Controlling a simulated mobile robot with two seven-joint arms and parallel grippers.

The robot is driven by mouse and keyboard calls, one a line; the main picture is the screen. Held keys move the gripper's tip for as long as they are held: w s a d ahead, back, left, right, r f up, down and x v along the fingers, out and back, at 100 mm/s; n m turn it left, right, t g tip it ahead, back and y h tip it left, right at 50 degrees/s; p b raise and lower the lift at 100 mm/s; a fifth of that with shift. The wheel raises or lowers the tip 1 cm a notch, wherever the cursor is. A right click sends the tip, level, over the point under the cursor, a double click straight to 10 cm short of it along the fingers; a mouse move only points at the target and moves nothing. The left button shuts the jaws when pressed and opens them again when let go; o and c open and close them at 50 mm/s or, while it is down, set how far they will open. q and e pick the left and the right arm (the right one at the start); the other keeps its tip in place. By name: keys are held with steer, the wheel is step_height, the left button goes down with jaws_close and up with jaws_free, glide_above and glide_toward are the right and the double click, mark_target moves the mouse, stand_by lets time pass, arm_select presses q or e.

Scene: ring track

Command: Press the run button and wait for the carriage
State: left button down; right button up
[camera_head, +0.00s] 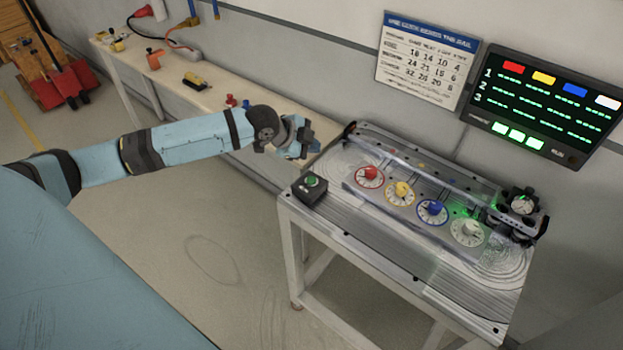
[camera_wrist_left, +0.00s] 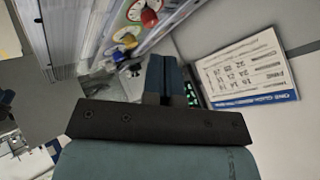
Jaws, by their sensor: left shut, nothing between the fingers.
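The run button (camera_head: 312,181) is a green button on a small black box at the near left corner of the track table (camera_head: 375,243). The carriage (camera_head: 520,210) is a dark unit with a dial on top at the right end of the track. A green glow shows beside it, near the white dial (camera_head: 467,232). My left gripper (camera_head: 307,137) is shut and empty, above and behind the button box, apart from it. In the left wrist view its fingers (camera_wrist_left: 165,75) are together, with the dials beyond. My right gripper is not in view.
Red (camera_head: 369,175), yellow (camera_head: 401,190) and blue (camera_head: 432,210) knobs on dials sit behind a clear guard. A lit display (camera_head: 545,105) and a paper chart (camera_head: 427,60) hang on the wall. A long bench (camera_head: 215,95) with tools runs along the wall at left.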

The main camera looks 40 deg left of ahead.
arm_select(q)
steer(key=b, duration=0.7)
glide_above(311, 181)
step_height(311, 181, down, 7)
steer(key=shift+d+f, duration=0.1)
steer(key=shift+f, duration=0.7)
steer(key=shift+f, duration=0.1)
stand_by(0.5)
steer(key=shift+f, duration=0.1)
stand_by(0.3)
steer(key=shift+f, duration=0.3)
